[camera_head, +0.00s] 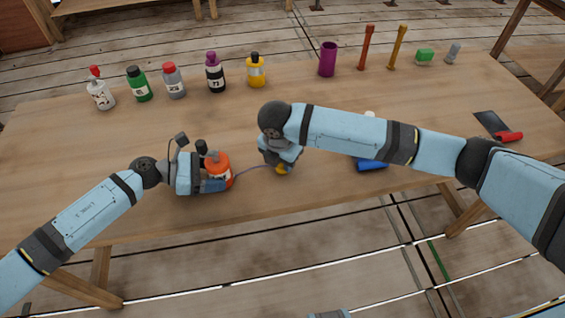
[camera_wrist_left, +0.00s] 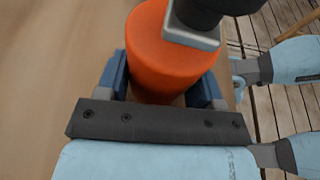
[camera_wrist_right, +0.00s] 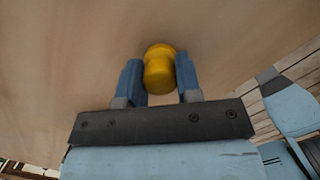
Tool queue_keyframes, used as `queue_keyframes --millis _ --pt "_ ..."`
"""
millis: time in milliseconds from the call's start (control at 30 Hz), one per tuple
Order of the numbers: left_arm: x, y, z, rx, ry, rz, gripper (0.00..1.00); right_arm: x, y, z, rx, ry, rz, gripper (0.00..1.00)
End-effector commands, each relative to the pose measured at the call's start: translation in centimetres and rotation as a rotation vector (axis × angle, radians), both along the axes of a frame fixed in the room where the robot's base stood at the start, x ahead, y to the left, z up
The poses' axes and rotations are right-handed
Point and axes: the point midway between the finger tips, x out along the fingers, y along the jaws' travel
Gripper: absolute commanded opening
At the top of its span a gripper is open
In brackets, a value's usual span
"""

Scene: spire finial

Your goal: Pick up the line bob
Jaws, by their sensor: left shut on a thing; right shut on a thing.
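The yellow line bob (camera_head: 282,170) is near the table's front edge, below my right gripper (camera_head: 279,164). In the right wrist view the bob (camera_wrist_right: 159,70) sits between the blue fingers, and the gripper is shut on it. A thin bluish line runs from the bob to an orange container (camera_head: 218,164). My left gripper (camera_head: 214,182) is shut on this container. In the left wrist view the orange container (camera_wrist_left: 165,55) fills the space between the fingers, with a dark and grey part on top. My right gripper partly hides the bob in the head view.
Several bottles, including a yellow one (camera_head: 256,72), stand along the back of the wooden table (camera_head: 110,150). A purple cup (camera_head: 328,59), two upright tools and a green block (camera_head: 425,56) are back right. A blue object (camera_head: 372,163) lies right of my right gripper; a red-handled tool (camera_head: 508,136) lies further right.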

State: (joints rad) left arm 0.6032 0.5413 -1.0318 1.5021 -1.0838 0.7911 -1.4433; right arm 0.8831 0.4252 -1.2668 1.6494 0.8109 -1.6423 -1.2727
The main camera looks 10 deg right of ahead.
Motion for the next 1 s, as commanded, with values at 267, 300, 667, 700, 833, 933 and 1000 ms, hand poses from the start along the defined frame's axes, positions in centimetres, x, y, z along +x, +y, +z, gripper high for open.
queue_keyframes --millis 267,300,667,700,833,933,1000 --pt "0.0 0.0 0.0 0.000 0.000 0.000 0.48 0.1 0.0 1.9 0.001 -0.002 0.000 0.10" --pt "0.0 0.0 0.0 0.000 0.000 0.000 0.48 0.0 0.0 2.7 0.002 -0.002 0.001 0.10" --pt "0.0 0.0 0.0 0.000 0.000 0.000 0.48 0.0 0.0 9.1 0.000 -0.001 0.000 0.10" --pt "0.0 0.0 0.0 0.000 0.000 0.000 0.48 0.0 0.0 9.5 0.000 -0.001 0.000 0.10" --pt "0.0 0.0 0.0 0.000 0.000 0.000 0.48 0.0 0.0 10.0 0.000 0.000 0.000 0.10" --pt "0.0 0.0 0.0 0.000 0.000 0.000 0.48 0.0 0.0 10.0 0.000 0.000 0.000 0.10" --pt "0.0 0.0 0.0 0.000 0.000 0.000 0.48 0.0 0.0 10.0 0.000 0.000 0.000 0.10"
